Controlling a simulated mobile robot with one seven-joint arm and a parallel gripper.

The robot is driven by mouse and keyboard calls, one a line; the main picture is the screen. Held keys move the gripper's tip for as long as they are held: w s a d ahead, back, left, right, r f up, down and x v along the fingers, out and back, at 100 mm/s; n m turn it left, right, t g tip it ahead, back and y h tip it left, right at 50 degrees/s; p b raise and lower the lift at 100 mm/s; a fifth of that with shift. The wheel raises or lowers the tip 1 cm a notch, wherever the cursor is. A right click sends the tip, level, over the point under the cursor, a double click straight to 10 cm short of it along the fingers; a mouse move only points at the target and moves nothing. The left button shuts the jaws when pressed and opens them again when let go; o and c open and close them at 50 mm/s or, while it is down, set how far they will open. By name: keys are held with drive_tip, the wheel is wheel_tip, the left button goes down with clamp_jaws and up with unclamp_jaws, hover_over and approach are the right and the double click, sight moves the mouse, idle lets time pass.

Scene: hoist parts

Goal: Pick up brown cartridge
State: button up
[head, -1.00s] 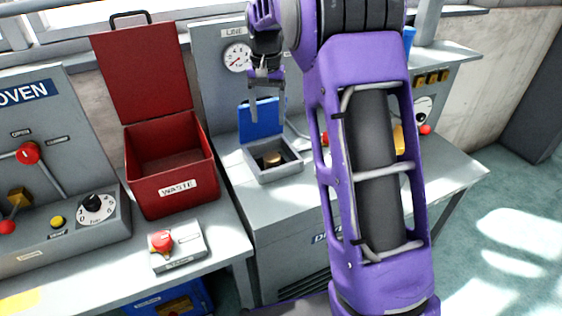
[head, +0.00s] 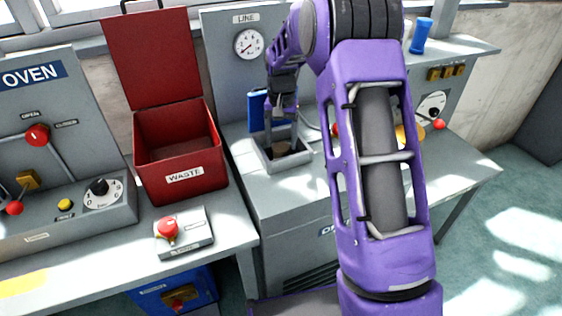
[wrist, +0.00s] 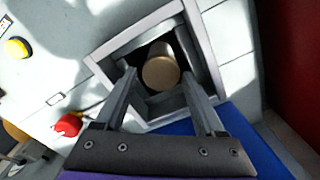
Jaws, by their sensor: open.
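The brown cartridge (wrist: 161,72) stands in a square grey well (wrist: 204,52) in the wrist view, its round tan end facing the camera. In the head view the cartridge (head: 279,147) is partly hidden in the well (head: 293,161) behind my gripper. My gripper (wrist: 165,88) is open, its two fingers reaching into the well, one on each side of the cartridge. No contact with the cartridge can be made out. In the head view my gripper (head: 281,130) points down over the well.
A blue lid (head: 256,110) stands open behind the well. A red waste bin (head: 180,165) with its lid up is to the left. A red-button box (head: 183,235) sits in front of it. An oven panel (head: 50,150) is at far left. A blue bottle (head: 421,36) stands at back right.

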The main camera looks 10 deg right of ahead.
sight(281, 147)
wheel_tip(281, 147, down, 5)
drive_tip(key=c, duration=1.1)
drive_tip(key=shift+w+r, duration=0.1)
